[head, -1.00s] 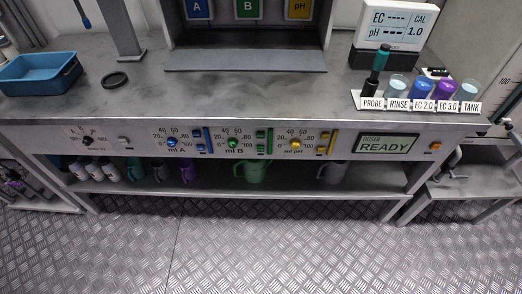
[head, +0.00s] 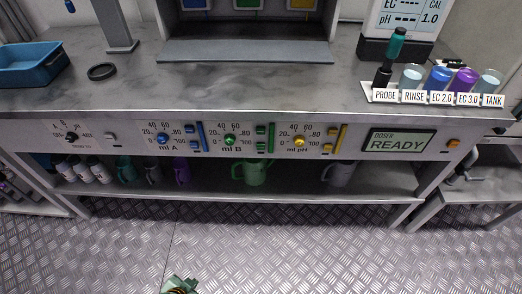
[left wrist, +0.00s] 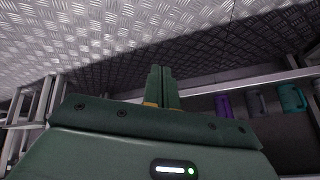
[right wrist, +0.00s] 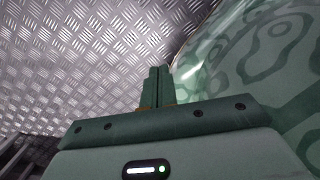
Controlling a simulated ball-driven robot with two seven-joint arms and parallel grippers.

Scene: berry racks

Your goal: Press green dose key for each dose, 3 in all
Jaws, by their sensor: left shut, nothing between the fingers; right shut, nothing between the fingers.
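The doser panel runs along the bench front in the head view. Its ml B section has a green dial (head: 230,140) and green keys (head: 261,138) stacked beside a green bar. The doser display (head: 398,142) reads READY. My left gripper (head: 179,287) shows at the bottom edge of the head view, low over the floor and well away from the panel. In the left wrist view its fingers (left wrist: 161,87) are shut and empty. My right gripper is outside the head view; in the right wrist view its fingers (right wrist: 157,88) are shut and empty over the floor.
Blue keys (head: 192,138) and yellow keys (head: 331,140) flank the green section. A shelf with a green jug (head: 250,173) and several mugs lies below. The bench top holds a blue tray (head: 30,66) and labelled cups (head: 411,78). The floor before the bench is clear.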

